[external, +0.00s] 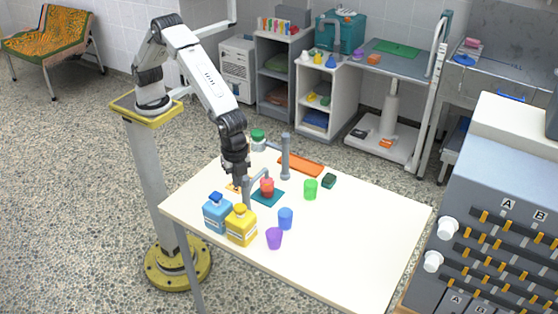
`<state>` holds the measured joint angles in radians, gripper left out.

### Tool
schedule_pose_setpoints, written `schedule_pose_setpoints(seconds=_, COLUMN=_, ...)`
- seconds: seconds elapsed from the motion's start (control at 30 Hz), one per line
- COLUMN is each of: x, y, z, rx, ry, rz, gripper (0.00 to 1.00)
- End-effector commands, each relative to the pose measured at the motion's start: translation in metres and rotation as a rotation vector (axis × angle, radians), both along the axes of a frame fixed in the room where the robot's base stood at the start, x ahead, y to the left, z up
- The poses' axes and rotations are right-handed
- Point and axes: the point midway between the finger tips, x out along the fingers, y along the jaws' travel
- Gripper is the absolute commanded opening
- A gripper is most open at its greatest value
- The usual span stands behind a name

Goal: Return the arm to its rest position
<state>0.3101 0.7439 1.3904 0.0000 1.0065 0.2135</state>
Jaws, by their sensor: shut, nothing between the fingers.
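My gripper (237,184) points down above the left part of the white table (345,240). It is shut with nothing held; its tips are small and partly hard to make out. A blue bottle (216,214) and a yellow bottle (241,226) stand just in front of it. My arm reaches from its yellow-topped column at the left over the table.
A grey post (285,158), a red item (267,187) on a teal mat (268,198), an orange tray (301,164), and green (310,189), blue (286,218) and purple (274,238) cups stand on the table. Its right side is clear. A grey cabinet (500,215) stands at the right.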

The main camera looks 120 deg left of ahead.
Motion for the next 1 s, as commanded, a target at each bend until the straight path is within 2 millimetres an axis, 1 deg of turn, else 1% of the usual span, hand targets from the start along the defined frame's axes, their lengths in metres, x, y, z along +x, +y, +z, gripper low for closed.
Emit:
schedule_pose_setpoints(seconds=0.37, x=0.0, y=0.001, z=0.002, rx=0.0, ry=0.0, rz=0.001, gripper=0.0)
schedule_pose_setpoints(seconds=0.57, x=-0.006, y=0.01, z=0.003, rx=-0.002, ry=-0.008, rz=0.024, gripper=0.0)
schedule_pose_setpoints(seconds=0.67, x=-0.013, y=0.021, z=0.006, rx=-0.007, ry=-0.019, rz=0.049, gripper=0.0)
schedule_pose_setpoints(seconds=0.77, x=-0.025, y=0.036, z=0.008, rx=-0.011, ry=-0.034, rz=0.086, gripper=0.0)
schedule_pose_setpoints(seconds=1.0, x=-0.063, y=0.076, z=0.013, rx=-0.024, ry=-0.08, rz=0.191, gripper=0.0)
